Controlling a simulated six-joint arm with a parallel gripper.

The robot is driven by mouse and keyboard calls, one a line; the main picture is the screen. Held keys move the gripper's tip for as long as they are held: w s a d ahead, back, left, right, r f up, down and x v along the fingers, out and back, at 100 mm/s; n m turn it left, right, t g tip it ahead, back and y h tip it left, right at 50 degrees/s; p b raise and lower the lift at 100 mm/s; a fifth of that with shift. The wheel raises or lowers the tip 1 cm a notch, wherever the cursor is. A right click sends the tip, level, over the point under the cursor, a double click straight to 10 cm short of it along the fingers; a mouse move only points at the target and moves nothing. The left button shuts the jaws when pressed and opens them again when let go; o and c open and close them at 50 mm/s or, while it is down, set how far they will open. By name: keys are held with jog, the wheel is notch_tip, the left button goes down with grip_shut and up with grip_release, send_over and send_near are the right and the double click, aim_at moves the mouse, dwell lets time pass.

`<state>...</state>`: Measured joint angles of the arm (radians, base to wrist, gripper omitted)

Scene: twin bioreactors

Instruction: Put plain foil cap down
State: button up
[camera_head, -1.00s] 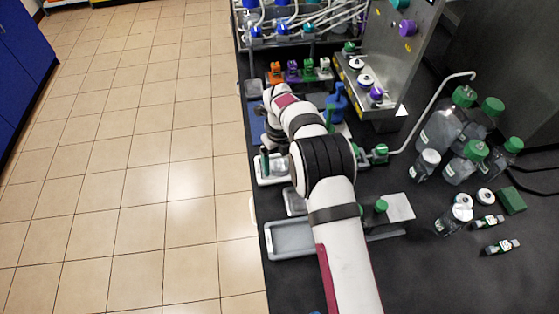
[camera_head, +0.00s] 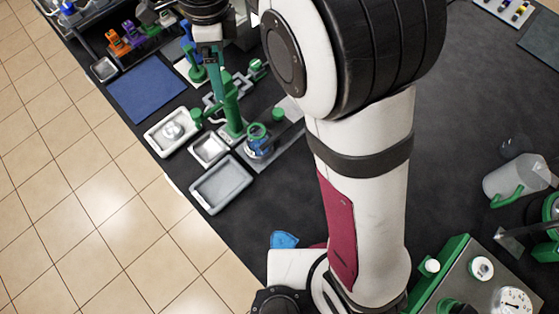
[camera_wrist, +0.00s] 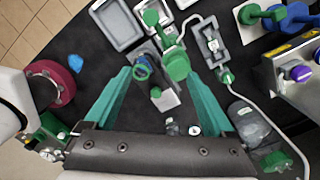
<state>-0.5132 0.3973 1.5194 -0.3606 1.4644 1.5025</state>
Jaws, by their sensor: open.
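My gripper (camera_wrist: 160,84) is open in the wrist view, with its two teal fingers spread wide and nothing held between them. In the head view my gripper (camera_head: 212,72) hangs over the green-fitted stand, partly hidden by my own wrist. A silvery, crumpled-looking piece (camera_head: 172,130), which may be the plain foil cap, lies in a white tray (camera_head: 152,142) left of the gripper. I cannot make out its shape clearly. In the wrist view a green-topped post (camera_wrist: 177,66) and a blue-and-green fitting (camera_wrist: 142,69) show beyond and between the fingers.
A small metal tray (camera_head: 209,161) and a larger grey tray (camera_head: 205,202) lie near the bench edge. A blue mat (camera_head: 147,88) lies behind the white tray. The dark bench right of my arm has bare room.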

jog(key=s+d+r+n+y, duration=0.1)
jog(key=s+d+n, duration=0.2)
jog(key=s+d, duration=0.35)
jog(key=s+d+r+n, duration=0.2)
jog(key=s+d+n, duration=0.1)
jog(key=s+d, duration=0.3)
jog(key=s+d+f+n, duration=0.4)
jog(key=s+d, duration=0.1)
jog(key=s, duration=0.5)
jog(key=shift+d+f+n, duration=0.3)
jog(key=shift+n, duration=0.1)
